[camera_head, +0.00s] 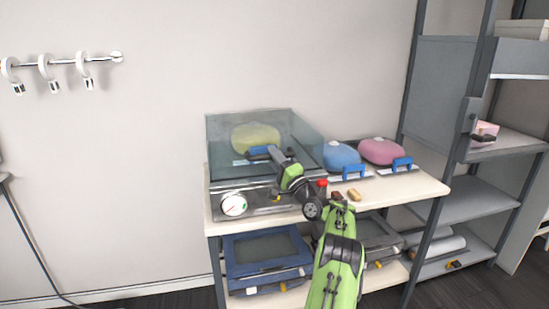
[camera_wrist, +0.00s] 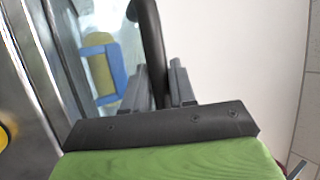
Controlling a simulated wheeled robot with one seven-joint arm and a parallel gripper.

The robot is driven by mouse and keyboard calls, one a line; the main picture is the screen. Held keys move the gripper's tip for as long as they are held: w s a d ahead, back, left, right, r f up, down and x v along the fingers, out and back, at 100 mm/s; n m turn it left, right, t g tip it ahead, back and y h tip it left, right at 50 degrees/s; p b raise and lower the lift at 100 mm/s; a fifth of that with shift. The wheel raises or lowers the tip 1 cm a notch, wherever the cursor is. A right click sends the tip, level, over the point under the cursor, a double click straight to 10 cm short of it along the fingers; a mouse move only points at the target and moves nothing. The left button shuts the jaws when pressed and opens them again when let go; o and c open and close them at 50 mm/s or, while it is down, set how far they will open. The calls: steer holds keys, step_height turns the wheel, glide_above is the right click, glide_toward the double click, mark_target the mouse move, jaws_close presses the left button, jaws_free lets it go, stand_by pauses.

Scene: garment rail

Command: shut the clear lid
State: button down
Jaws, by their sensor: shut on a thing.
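The clear lid (camera_head: 225,128) is a bluish see-through cover on the grey machine (camera_head: 262,201) at the left of the table. It looks tilted up, though its exact angle is hard to tell. A yellow-green rounded thing (camera_head: 262,137) with a blue handle shows through it. In the wrist view, my gripper (camera_wrist: 156,88) is shut on a dark bar (camera_wrist: 149,35), which looks like the lid's handle. The clear panel (camera_wrist: 125,40) shows left of the bar. In the head view, my gripper (camera_head: 272,154) is at the lid's front right, and my wrist hides part of the machine.
Right of the lid stand a blue rounded thing (camera_head: 341,156) and a pink one (camera_head: 382,151), each with a blue handle. Small blocks (camera_head: 354,195) lie near the table's front edge. A grey shelf unit (camera_head: 478,205) stands right; a wall rail (camera_head: 65,61) hangs left.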

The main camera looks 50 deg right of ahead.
steer(key=c, duration=1)
jaws_free()
steer(key=shift+f, duration=0.5)
steer(key=b+v, duration=0.3)
steer(key=v, duration=1.2)
steer(key=shift+s+a, duration=0.1)
steer(key=shift+s, duration=0.25)
